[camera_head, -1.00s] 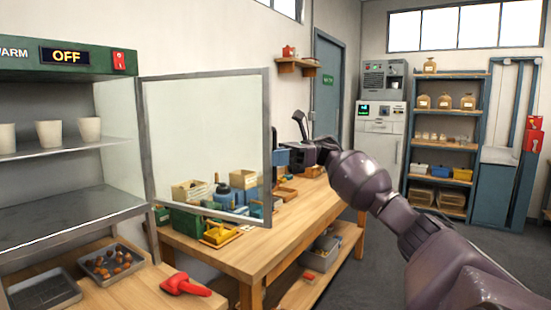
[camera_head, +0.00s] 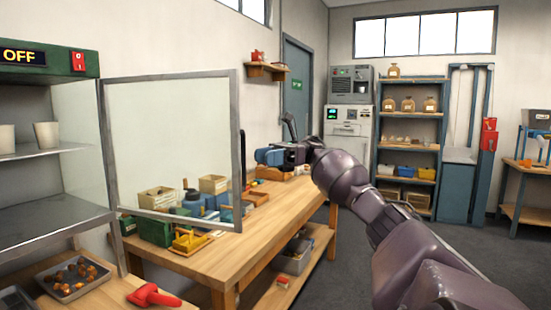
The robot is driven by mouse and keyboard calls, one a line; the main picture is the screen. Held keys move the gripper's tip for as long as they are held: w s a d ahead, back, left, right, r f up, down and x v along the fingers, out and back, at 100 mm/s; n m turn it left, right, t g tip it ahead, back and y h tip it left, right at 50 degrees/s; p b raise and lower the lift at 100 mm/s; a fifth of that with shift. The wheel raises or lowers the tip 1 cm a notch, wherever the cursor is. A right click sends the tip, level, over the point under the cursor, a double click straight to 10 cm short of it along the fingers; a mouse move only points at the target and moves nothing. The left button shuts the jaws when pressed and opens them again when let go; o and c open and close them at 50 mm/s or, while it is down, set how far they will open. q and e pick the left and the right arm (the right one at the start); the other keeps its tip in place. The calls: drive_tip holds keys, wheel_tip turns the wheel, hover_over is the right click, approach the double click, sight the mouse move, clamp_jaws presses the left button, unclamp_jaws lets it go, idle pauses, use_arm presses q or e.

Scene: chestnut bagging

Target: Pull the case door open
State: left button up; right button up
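The case door (camera_head: 172,130) is a clear glass panel in a grey metal frame. It stands swung out from the right side of the green-topped warming case (camera_head: 52,63), so the case front is open. Its free edge is on the right, above the workbench. My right gripper (camera_head: 289,127) is to the right of that free edge, apart from it in the picture, with its fingers pointing up. The fingers overlap from this angle, so their opening cannot be told; nothing shows between them. My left gripper is not in view.
A wooden workbench (camera_head: 262,225) with boxes and tools runs behind the door. A shelf rack (camera_head: 409,150) stands at the back. Open floor lies right of the bench.

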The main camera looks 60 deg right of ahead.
drive_tip(key=shift+v, duration=1.85)
